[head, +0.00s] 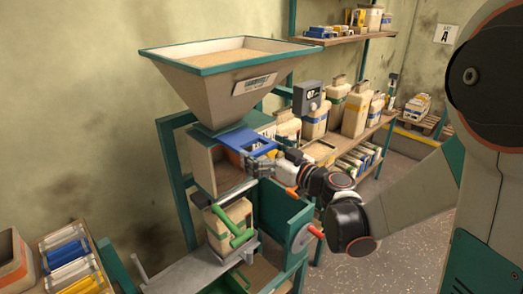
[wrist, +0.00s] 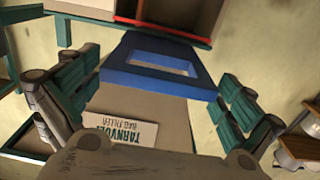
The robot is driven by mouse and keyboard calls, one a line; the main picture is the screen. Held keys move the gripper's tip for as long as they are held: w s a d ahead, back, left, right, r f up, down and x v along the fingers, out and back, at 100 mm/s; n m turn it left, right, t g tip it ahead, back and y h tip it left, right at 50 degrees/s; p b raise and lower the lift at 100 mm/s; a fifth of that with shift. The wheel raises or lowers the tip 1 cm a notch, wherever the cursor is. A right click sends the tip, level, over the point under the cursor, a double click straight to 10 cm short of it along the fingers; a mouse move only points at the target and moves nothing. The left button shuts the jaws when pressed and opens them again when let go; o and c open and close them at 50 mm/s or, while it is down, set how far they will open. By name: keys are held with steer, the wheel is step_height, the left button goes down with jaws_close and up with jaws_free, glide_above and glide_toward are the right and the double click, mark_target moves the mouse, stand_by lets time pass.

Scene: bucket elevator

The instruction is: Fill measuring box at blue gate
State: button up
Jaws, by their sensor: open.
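The blue gate (head: 236,136) is a flat plate with a rectangular slot, below the hopper (head: 215,90). In the wrist view the gate (wrist: 158,82) lies between the spread fingers of my gripper (wrist: 160,92), with space on both sides. In the head view my gripper (head: 262,163) is at the gate's front edge, open and empty. A grey box (head: 204,167) with a brown inside sits directly under the gate and appears to be the measuring box. My gripper partly covers it, and its fill level cannot be told.
Grain (head: 236,53) shows in the hopper. Below, a paper sack (head: 232,212) stands by a green handle (head: 240,238). A red-handled wheel (head: 304,236) is close under my arm. Shelves (head: 362,146) with sacks stand right; a parts tray (head: 70,262) is at left.

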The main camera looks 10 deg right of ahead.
steer(key=v, duration=1.2)
stand_by(1.3)
